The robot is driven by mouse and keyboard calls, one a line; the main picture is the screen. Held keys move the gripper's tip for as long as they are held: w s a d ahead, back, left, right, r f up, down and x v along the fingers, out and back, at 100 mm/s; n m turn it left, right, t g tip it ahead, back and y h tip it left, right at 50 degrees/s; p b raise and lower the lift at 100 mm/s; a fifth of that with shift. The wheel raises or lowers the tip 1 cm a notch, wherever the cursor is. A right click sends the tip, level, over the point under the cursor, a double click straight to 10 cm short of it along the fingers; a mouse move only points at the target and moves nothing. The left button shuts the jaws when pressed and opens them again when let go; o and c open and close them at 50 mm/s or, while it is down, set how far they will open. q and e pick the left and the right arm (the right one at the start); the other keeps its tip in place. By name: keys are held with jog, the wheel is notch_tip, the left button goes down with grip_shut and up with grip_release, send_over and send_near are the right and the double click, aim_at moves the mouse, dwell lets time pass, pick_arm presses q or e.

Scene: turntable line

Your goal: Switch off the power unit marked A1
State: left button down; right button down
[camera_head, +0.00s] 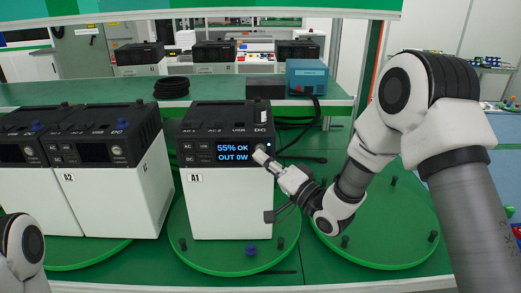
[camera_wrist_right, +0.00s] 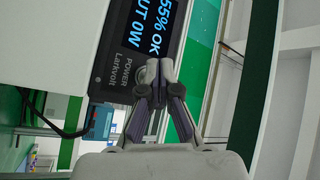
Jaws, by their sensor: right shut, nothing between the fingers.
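The power unit marked A1 (camera_head: 231,205) stands upright on a green turntable, white below with a dark top. Its screen (camera_head: 234,153) is lit and reads 55% OK, OUT 0W; the wrist view shows part of this screen (camera_wrist_right: 153,20) sideways. My right gripper (camera_head: 261,156) is shut and empty, its tips at the panel just right of the screen. In the wrist view the closed tips (camera_wrist_right: 160,66) are beside the round button (camera_wrist_right: 141,76) by the word POWER and partly cover it. I cannot tell whether they touch it. My left gripper is out of view.
The right turntable (camera_head: 385,235) holds only short dark pegs and lies under my right arm. A blue box (camera_head: 307,75) and a coiled black cable (camera_head: 171,88) are on the shelf behind.

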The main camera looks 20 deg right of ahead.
jog(key=shift+w, duration=0.15)
dwell(0.3)
jog(key=shift+w+d, duration=0.1)
jog(key=shift+w, duration=0.2)
jog(key=shift+w+d, duration=0.1)
jog(key=shift+w, duration=0.2)
dwell(0.4)
jog(key=shift+s, duration=0.1)
jog(key=shift+s+a, duration=0.2)
jog(key=shift+s, duration=0.45)
jog(key=s, duration=0.2)
jog(key=s+a+b, duration=0.1)
jog(key=s, duration=0.1)
jog(key=shift+s+a, duration=0.2)
jog(key=shift+s, duration=0.2)
dwell(0.5)
